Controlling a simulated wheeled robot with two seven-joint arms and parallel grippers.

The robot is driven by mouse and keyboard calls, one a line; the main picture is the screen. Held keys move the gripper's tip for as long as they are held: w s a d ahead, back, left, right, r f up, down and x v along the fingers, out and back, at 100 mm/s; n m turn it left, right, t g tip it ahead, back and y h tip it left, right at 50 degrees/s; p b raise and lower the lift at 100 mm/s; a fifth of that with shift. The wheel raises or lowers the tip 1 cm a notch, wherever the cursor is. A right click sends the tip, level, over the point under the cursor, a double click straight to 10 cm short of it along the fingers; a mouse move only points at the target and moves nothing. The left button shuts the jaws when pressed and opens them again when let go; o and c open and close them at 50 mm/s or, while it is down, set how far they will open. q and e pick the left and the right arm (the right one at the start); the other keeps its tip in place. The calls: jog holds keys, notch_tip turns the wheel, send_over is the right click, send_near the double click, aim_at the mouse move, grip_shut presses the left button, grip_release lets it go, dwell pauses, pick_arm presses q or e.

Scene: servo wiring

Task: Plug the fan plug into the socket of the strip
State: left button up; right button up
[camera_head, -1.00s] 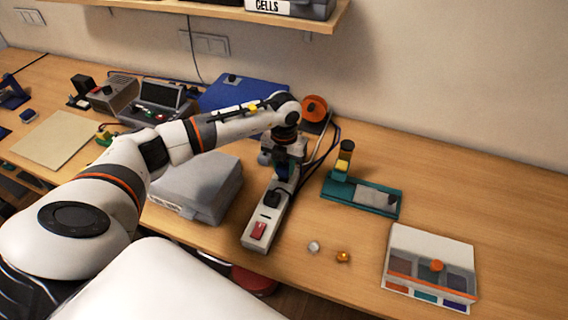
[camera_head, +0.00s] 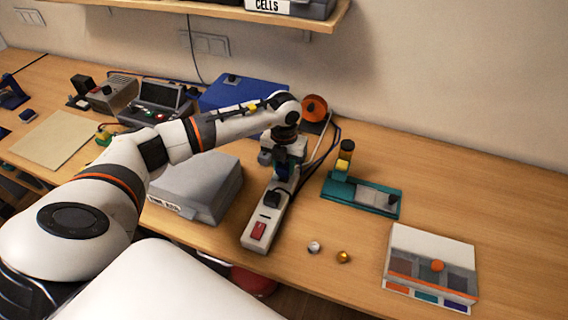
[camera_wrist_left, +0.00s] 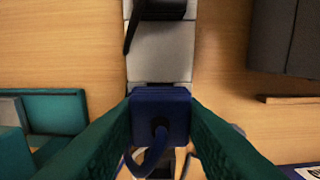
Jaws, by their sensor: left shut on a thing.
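The white power strip (camera_head: 250,242) lies on the table at the middle, with a red switch (camera_head: 258,230) at its near end and a black plug (camera_head: 271,198) in it. My left gripper (camera_head: 284,174) is over the strip behind the black plug, pointing down. It is shut on the dark blue fan plug (camera_wrist_left: 160,112), which sits between the green fingers in the left wrist view, with its cord curling from its back. The plug is at the strip (camera_wrist_left: 160,52); its underside is hidden, so I cannot tell if it is seated. My right gripper is out of view.
A grey case (camera_head: 197,187) stands close left of the strip. A teal fixture (camera_head: 361,196) stands to its right. A silver knob (camera_head: 313,247), a gold knob (camera_head: 343,256) and a compartment box (camera_head: 430,266) lie at the front right. The far right table is clear.

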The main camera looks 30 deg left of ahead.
aim_at(284, 165)
pick_arm(q)
jog(key=shift+f+b, duration=1)
jog(key=shift+f, duration=0.3)
jog(key=o, duration=1.1)
jog(key=shift+c, duration=0.2)
jog(key=shift+r, duration=0.55)
notch_tip(284, 165, up, 11)
jog(key=b, duration=0.2)
jog(key=shift+b, duration=0.35)
